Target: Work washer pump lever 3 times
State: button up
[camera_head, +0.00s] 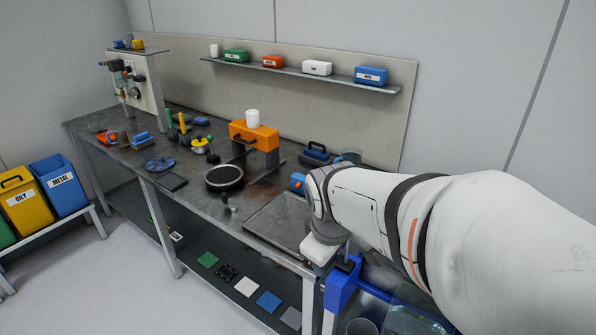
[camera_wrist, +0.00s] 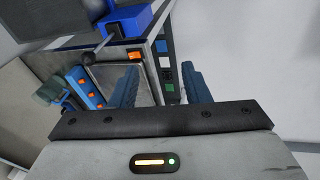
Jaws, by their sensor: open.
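The washer's blue frame (camera_head: 340,292) stands at the right front end of the workbench in the head view. In the wrist view a blue block (camera_wrist: 128,20) at the top carries a thin rod ending in a dark round knob (camera_wrist: 88,58), which looks like the pump lever. My gripper (camera_wrist: 160,78) is open, its two blue fingers apart with nothing held between them. The knob lies up and left of the fingers, apart from them. In the head view my gripper's white body (camera_head: 318,250) is just above the blue frame; its fingers are hidden there.
A clear basin (camera_head: 415,305) and a glass cup (camera_head: 362,327) are by the washer, partly behind my arm. A grey tray (camera_head: 275,232) lies on the bench beside my gripper. A black round dish (camera_head: 224,177) and an orange stand (camera_head: 262,137) are farther left.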

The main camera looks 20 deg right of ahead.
jog(key=w+d+f+n+h+p, duration=0.1)
jog(key=w+d+n+p, duration=0.2)
jog(key=w+d+n, duration=0.35)
jog(key=w+d+f+n+h+p, duration=0.1)
jog(key=w+d+n+p, duration=0.25)
jog(key=w+n, duration=0.6)
jog(key=d+f+n+b, duration=0.1)
jog(key=f+b, duration=0.1)
jog(key=d+f+n+b, duration=0.1)
jog(key=f+b, duration=0.2)
jog(key=d+f+n+b, duration=0.1)
jog(key=f+b, duration=0.1)
jog(key=b, duration=0.1)
jog(key=shift+s+f, duration=0.2)
jog(key=shift+w+d+f, duration=0.1)
jog(key=shift+f, duration=0.1)
jog(key=shift+c, duration=0.4)
